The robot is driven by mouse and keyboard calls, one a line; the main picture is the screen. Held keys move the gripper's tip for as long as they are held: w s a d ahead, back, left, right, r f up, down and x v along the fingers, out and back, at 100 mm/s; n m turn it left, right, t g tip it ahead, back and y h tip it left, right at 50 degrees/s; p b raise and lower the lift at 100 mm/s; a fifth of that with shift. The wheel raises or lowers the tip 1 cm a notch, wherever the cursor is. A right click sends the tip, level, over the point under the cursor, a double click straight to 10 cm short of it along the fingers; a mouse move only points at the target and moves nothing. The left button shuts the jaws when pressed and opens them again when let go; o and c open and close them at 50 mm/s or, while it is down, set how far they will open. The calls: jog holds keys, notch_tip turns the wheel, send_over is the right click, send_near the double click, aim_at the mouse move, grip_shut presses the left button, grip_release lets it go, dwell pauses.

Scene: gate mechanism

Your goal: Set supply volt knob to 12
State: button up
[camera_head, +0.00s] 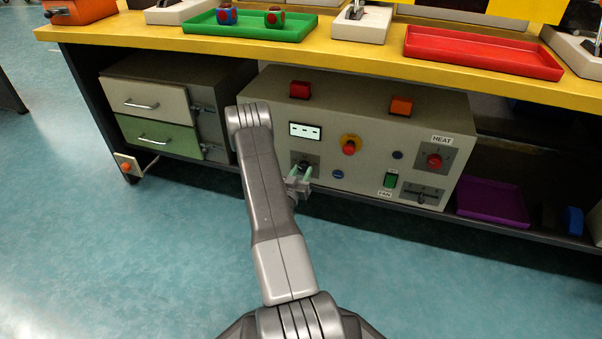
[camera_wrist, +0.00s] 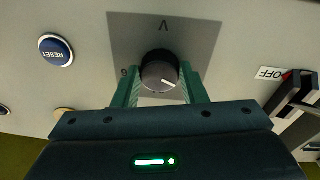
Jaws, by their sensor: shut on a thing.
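The supply volt knob (camera_wrist: 158,70) is a round black knob with a grey face on a dark square plate marked V. Its white pointer line points to the lower right in the wrist view, where lettering appears upside down. My gripper (camera_wrist: 160,77) has its green fingers on both sides of the knob and is shut on it. In the head view my gripper (camera_head: 299,180) is at the lower left of the grey control box, largely covering the knob. The display (camera_head: 305,131) above the knob shows dashes. Any number 12 on the dial is not readable.
A blue reset button (camera_wrist: 56,49) and a black switch (camera_wrist: 294,100) beside an OFF label flank the knob. The box (camera_head: 365,110) also carries a red emergency button (camera_head: 350,146), a green fan switch (camera_head: 390,180) and a heat knob (camera_head: 434,161). Drawers (camera_head: 150,103) stand left.

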jog(key=shift+n, duration=0.7)
jog(key=o, duration=1)
jog(key=shift+c, duration=0.2)
jog(key=p+v, duration=0.3)
jog(key=v, duration=1)
jog(key=shift+s+p, duration=0.4)
jog(key=shift+f, duration=0.1)
